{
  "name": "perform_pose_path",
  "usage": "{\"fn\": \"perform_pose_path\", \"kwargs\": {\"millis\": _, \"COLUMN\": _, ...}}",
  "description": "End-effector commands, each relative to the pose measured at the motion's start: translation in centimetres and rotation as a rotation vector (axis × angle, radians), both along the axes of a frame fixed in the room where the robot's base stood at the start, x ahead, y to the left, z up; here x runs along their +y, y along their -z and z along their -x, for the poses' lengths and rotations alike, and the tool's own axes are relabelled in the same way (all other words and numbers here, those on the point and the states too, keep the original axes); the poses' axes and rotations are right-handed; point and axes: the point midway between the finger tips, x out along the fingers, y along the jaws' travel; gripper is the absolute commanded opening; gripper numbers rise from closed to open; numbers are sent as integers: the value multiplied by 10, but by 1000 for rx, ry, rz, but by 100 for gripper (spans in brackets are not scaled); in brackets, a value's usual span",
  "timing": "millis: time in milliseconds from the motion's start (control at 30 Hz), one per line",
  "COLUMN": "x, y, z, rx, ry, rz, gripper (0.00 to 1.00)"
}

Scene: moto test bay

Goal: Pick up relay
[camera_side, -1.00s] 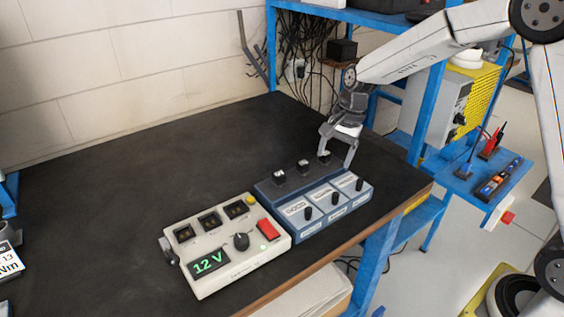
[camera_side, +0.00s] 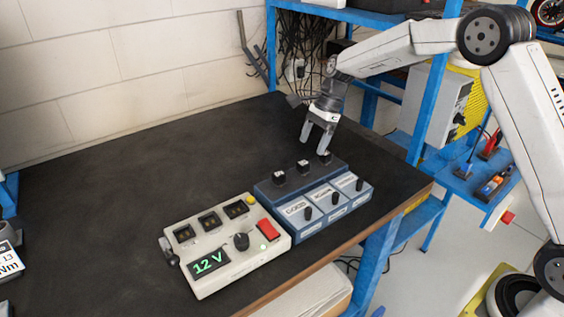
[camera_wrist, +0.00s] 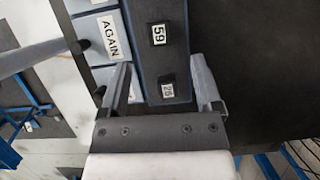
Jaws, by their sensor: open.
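Three small black relays with white labels sit in a row along the back of the blue sorting box (camera_side: 333,199): a left one (camera_side: 279,177), a middle one (camera_side: 303,167) and a right one (camera_side: 325,159). My gripper (camera_side: 315,146) is open and points down above the right end of that row, close to the right relay. In the wrist view, one relay (camera_wrist: 167,88) lies between the two fingers of my gripper (camera_wrist: 162,80), and another relay (camera_wrist: 158,34) labelled 59 is farther up. Nothing is held.
A cream tester (camera_side: 226,245) showing 12 V stands left of the blue box, with knobs and a red switch. The box front has labelled sections with black knobs. The dark tabletop (camera_side: 130,190) is clear to the left and behind. A blue shelf post (camera_side: 428,105) rises at right.

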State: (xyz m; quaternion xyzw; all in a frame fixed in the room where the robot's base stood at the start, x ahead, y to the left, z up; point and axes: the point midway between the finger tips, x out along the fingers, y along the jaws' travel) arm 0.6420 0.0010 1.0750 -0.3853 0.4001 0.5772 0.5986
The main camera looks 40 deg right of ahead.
Motion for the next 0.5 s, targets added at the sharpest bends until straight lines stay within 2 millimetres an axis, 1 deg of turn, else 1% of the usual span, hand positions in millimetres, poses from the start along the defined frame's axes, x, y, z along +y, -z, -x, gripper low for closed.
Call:
{"fn": "perform_pose_path", "kwargs": {"millis": 100, "x": 4, "y": 8, "z": 0, "rx": 1, "ry": -2, "rz": 0, "gripper": 82}}
{"fn": "perform_pose_path", "kwargs": {"millis": 367, "x": 5, "y": 11, "z": 0, "rx": 0, "ry": -1, "rz": 0, "gripper": 82}}
{"fn": "perform_pose_path", "kwargs": {"millis": 500, "x": 10, "y": 20, "z": 0, "rx": 2, "ry": -2, "rz": -1, "gripper": 82}}
